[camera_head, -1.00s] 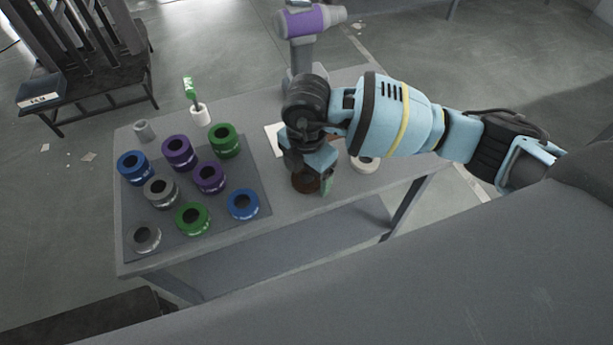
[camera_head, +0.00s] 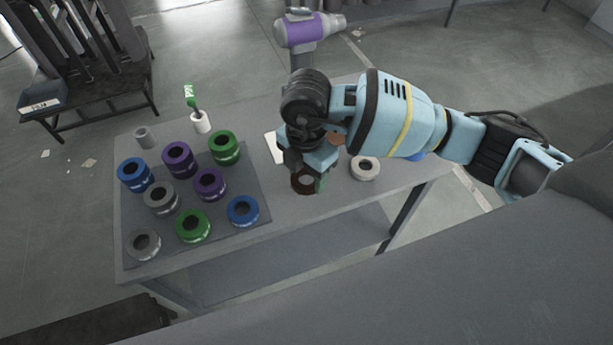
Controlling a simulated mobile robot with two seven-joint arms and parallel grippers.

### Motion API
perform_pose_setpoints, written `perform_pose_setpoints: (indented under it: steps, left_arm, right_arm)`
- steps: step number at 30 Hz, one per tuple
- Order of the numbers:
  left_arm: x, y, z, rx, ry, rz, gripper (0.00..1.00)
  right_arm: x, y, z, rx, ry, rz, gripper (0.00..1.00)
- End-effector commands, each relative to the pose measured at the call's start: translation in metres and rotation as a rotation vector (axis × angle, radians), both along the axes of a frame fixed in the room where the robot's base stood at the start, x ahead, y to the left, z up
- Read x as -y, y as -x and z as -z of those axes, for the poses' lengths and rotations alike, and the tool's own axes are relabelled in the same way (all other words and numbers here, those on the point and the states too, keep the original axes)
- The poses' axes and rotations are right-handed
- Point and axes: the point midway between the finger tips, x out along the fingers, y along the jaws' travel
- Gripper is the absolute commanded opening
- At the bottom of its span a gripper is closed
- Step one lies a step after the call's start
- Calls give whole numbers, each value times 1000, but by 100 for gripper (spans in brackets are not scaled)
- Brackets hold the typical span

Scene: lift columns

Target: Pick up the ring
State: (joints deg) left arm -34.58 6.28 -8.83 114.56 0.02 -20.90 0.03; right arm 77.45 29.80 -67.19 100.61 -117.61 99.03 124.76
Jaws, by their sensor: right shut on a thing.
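A dark brown ring (camera_head: 302,187) is at the right of the dark mat, at the table's near side. My right gripper (camera_head: 306,178) points down over it and is shut on it, with one finger on either side. The fingers and wrist hide part of this ring. I cannot tell whether it touches the table. A white ring (camera_head: 365,173) lies to its right. Blue, purple, green and grey rings stand on the dark mat (camera_head: 262,195), such as a blue one (camera_head: 243,216) at its near right. My left gripper is not in view.
The grey table (camera_head: 215,264) holds a white cup with a green-topped item (camera_head: 200,122) and a small grey cylinder (camera_head: 143,138). A purple and grey device (camera_head: 303,32) stands at the back. A white sheet (camera_head: 273,147) lies beside my wrist.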

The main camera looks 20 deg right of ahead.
Motion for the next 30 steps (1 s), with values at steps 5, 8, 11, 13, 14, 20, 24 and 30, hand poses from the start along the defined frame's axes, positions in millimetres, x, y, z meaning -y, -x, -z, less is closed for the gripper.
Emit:
perform_pose_setpoints:
  steps: [5, 8, 11, 13, 14, 20, 24, 30]
  left_arm:
    - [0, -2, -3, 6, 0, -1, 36]
    - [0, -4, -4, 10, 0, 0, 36]
    - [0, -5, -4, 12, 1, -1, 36]
    - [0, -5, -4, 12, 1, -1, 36]
    - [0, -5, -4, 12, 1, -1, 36]
    - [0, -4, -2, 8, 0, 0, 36]
    - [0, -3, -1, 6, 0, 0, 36]
    - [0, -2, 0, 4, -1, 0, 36]
  right_arm:
    - [13, 17, -14, 1, 2, 0, 30]
    - [26, 37, -16, 0, 1, 0, 30]
    - [40, 59, -18, 0, 1, 0, 30]
    - [48, 73, -20, 0, 1, 0, 30]
    - [52, 79, -20, 0, 1, 0, 30]
    - [73, 111, -23, 0, 2, 0, 30]
    - [82, 125, -25, 0, 1, 1, 30]
    - [87, 133, -27, 1, 0, 1, 30]
